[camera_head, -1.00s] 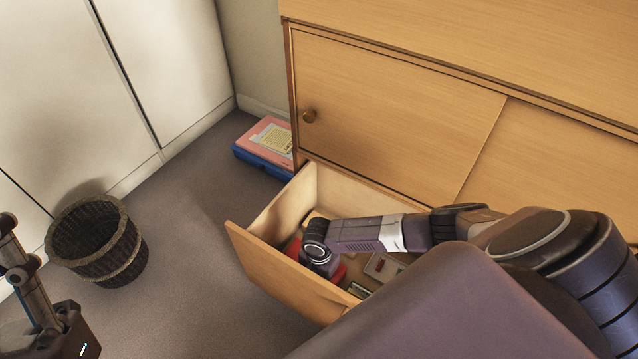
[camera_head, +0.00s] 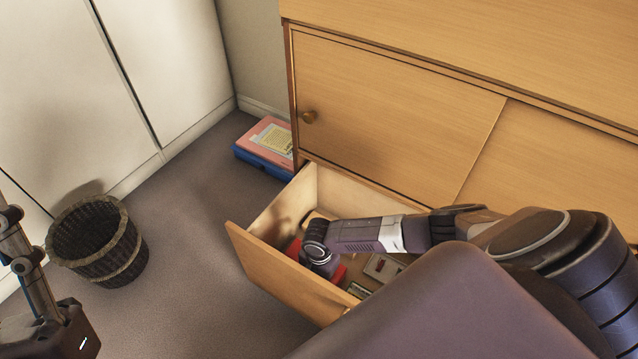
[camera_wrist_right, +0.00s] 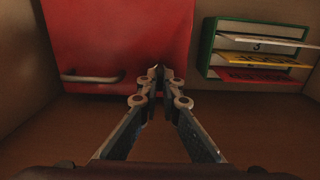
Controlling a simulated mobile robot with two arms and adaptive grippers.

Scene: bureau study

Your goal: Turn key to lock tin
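The red tin (camera_wrist_right: 120,40) lies in the open drawer (camera_head: 283,280), with a metal handle (camera_wrist_right: 92,77) on its near side. In the head view, parts of the red tin (camera_head: 338,274) show beside my right wrist. My right gripper (camera_wrist_right: 161,74) is at the tin's near edge, right of the handle, with its fingertips drawn together. A small pale bit at the fingertips looks like the key (camera_wrist_right: 154,68); the fingers hide most of it. Its turn angle cannot be told. My left arm is at the lower left, its fingers outside the picture.
A green-framed holder (camera_wrist_right: 209,48) with white, yellow and red cards stands right of the tin in the drawer. The drawer walls are close around my right gripper. A wicker basket (camera_head: 97,245) and a stacked pink and blue box (camera_head: 264,145) are on the floor.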

